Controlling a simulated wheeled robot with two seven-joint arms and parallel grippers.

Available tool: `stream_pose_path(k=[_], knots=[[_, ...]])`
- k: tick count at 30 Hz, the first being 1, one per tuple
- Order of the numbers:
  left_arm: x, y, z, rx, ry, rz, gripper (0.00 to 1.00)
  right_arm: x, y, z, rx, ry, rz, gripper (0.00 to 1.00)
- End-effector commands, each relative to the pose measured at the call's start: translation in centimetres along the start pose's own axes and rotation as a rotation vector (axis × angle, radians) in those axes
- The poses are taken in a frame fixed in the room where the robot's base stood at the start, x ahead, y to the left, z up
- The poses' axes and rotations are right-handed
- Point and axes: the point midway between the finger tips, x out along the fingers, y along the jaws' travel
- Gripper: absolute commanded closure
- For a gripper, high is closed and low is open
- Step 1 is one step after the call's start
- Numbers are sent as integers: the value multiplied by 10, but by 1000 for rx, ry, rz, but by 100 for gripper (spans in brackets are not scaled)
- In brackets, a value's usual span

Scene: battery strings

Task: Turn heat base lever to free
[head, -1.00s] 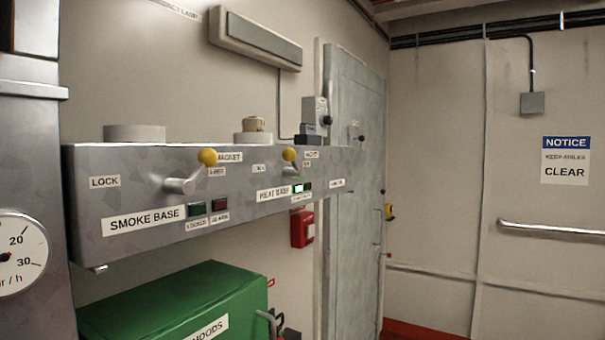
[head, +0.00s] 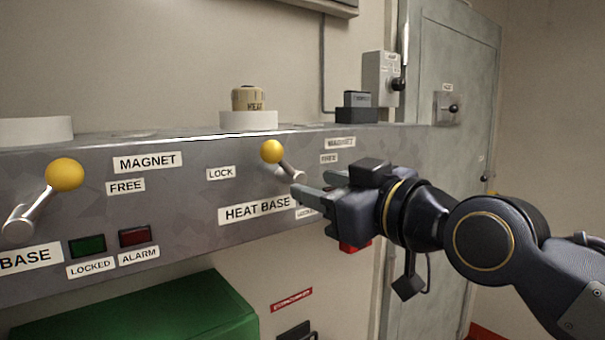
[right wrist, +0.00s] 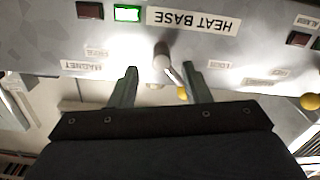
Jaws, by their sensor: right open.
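The heat base lever has a yellow knob (head: 272,151) and a metal shaft. It tilts up and left, toward the LOCK label (head: 221,173) and away from the FREE label (head: 329,158). The HEAT BASE label (head: 257,209) is below it. My right gripper (head: 312,184) is open just right of the lever's lower end. In the upside-down right wrist view, the lever's pivot (right wrist: 162,60) and knob (right wrist: 182,93) show between the open fingers (right wrist: 160,80); contact cannot be told. A green lamp (right wrist: 128,13) is lit there. My left gripper is not in view.
The smoke base lever (head: 64,174) is at the left of the same grey panel. A green box (head: 150,315) is below. A grey door (head: 450,70) is at the right.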

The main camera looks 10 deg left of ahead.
Motion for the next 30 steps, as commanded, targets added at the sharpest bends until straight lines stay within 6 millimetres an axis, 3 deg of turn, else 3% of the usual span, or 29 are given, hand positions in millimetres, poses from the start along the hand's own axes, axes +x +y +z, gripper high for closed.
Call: stream_pose_path(k=[3,9,20,30], knots=[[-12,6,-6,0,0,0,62,21,0,-3,1,-4,-3,57],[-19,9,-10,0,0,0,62,43,1,-1,1,-3,0,57],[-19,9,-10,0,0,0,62,48,1,1,1,-3,2,58],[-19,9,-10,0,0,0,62,48,1,1,1,-3,2,100]])
